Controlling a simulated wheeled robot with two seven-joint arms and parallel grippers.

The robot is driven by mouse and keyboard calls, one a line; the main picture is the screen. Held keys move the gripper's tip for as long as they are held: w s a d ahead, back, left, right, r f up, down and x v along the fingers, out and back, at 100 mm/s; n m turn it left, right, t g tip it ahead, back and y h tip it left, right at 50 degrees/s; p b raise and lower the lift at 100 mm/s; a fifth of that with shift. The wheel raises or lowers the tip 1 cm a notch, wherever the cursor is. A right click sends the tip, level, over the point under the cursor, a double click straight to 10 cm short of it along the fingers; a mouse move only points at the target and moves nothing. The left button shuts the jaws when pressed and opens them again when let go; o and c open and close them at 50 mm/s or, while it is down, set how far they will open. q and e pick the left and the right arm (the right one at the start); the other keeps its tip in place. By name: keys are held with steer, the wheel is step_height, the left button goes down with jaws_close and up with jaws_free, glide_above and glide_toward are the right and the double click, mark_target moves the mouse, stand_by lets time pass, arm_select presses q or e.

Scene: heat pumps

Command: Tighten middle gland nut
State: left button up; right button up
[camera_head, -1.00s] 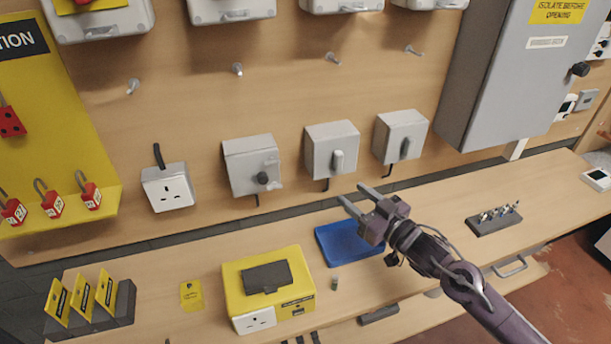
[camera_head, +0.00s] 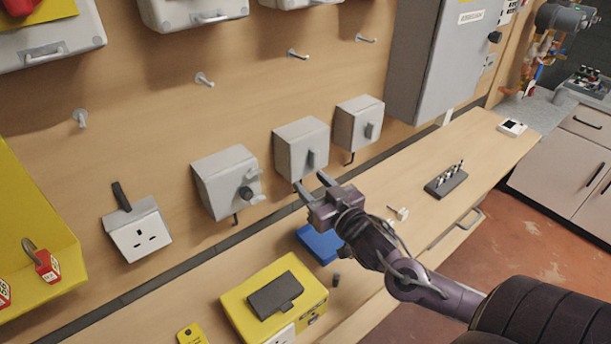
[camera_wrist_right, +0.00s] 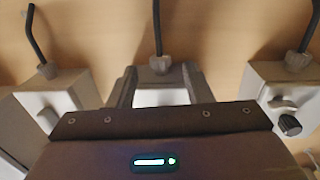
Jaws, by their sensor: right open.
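Three grey switch boxes hang in a row on the wooden wall board, and the middle box (camera_head: 301,145) has a grey lever. My right gripper (camera_head: 309,182) is open and empty just below it in the head view. In the right wrist view the boxes appear upside down. The middle gland nut (camera_wrist_right: 160,64) is a small grey nut where a dark cable (camera_wrist_right: 157,28) leaves the box. The open fingers (camera_wrist_right: 157,87) stand either side of it in that picture; I see no contact. In the head view the gripper largely hides this nut. My left gripper is not in view.
The neighbouring boxes, left (camera_head: 227,182) and right (camera_head: 359,122), sit close by. Below, the bench (camera_head: 390,235) carries a blue tray (camera_head: 318,243), a yellow case (camera_head: 250,310) and a dark rack (camera_head: 446,182). Metal hooks (camera_head: 204,80) stick out of the board above.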

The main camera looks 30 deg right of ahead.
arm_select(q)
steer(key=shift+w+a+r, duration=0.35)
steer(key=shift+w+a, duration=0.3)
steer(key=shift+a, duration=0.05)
arm_select(e)
steer(key=shift+w, duration=1.4)
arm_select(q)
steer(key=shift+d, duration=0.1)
arm_select(e)
steer(key=shift+c, duration=0.5)
steer(key=c, duration=0.9)
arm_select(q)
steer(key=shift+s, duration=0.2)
arm_select(e)
steer(key=shift+w+d+n+g+y, duration=0.1)
steer(key=shift+d+n+g+y, duration=0.2)
steer(key=shift+n+g+y, duration=1.05)
steer(key=shift+w+d+n+g+y, duration=0.15)
steer(key=shift+d+n+g+y, duration=0.2)
steer(key=shift+n+y, duration=1.95)
steer(key=shift+w+d+n+g+y, duration=0.2)
steer(key=shift+n+g+y, duration=0.7)
steer(key=shift+y, duration=1.85)
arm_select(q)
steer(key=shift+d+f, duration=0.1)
arm_select(e)
steer(key=shift+s, duration=0.1)
